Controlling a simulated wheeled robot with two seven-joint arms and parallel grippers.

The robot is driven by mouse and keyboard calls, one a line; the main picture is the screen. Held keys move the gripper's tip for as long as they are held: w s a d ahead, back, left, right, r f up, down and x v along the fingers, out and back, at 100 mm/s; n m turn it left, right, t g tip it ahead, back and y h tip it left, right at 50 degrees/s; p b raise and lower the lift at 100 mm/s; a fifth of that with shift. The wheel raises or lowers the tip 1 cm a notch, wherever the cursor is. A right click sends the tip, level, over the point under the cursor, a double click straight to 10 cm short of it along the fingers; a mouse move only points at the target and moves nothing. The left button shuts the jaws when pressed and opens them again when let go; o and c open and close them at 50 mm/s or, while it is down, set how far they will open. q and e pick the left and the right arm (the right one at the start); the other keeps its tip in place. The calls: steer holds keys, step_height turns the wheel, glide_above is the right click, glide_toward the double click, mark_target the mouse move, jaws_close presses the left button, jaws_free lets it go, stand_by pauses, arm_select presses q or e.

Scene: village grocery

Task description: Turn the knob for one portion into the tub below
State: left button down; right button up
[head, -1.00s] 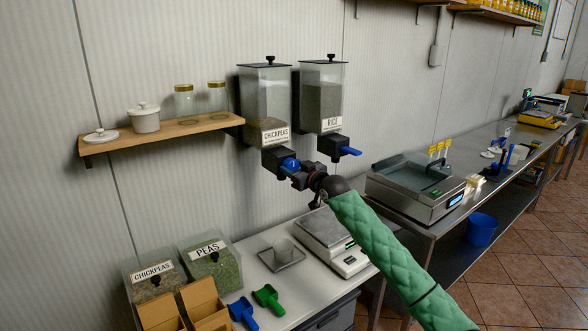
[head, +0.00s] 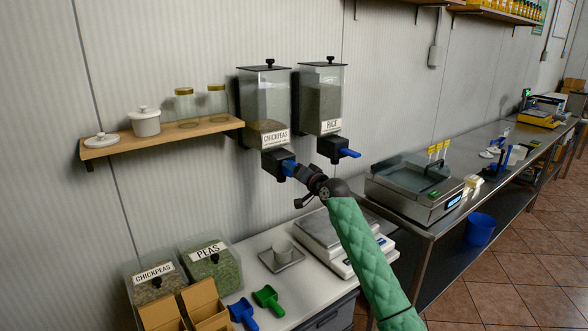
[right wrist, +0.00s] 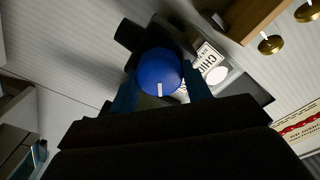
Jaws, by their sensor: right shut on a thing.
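The chickpea dispenser (head: 264,98) hangs on the wall, a clear bin with a black lid and a CHICKPEAS label. Its blue knob (head: 289,168) sticks out of the black outlet under the bin. My right gripper (head: 297,171) is shut on this knob. In the right wrist view the round blue knob (right wrist: 160,70) with a white mark sits between the fingertips. My left gripper is not in view.
A rice dispenser (head: 322,98) with its own blue knob (head: 348,153) hangs close on the right. A scale (head: 335,238) stands beside the tub. A wooden shelf (head: 165,134) with jars is on the left. Pea and chickpea bins and scoops stand at the front.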

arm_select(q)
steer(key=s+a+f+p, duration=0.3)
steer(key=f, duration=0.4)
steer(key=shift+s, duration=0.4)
arm_select(e)
steer(key=shift+d+f+m, duration=0.1)
steer(key=shift+m, duration=3.7)
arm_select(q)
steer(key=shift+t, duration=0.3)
arm_select(e)
steer(key=o, duration=1)
steer(key=shift+w, duration=0.1)
steer(key=shift+c, duration=0.2)
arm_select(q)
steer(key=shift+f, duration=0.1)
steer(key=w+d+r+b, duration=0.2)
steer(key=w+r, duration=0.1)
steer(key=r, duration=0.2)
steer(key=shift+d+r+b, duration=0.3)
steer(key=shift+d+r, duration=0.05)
arm_select(e)
steer(key=v, duration=0.8)
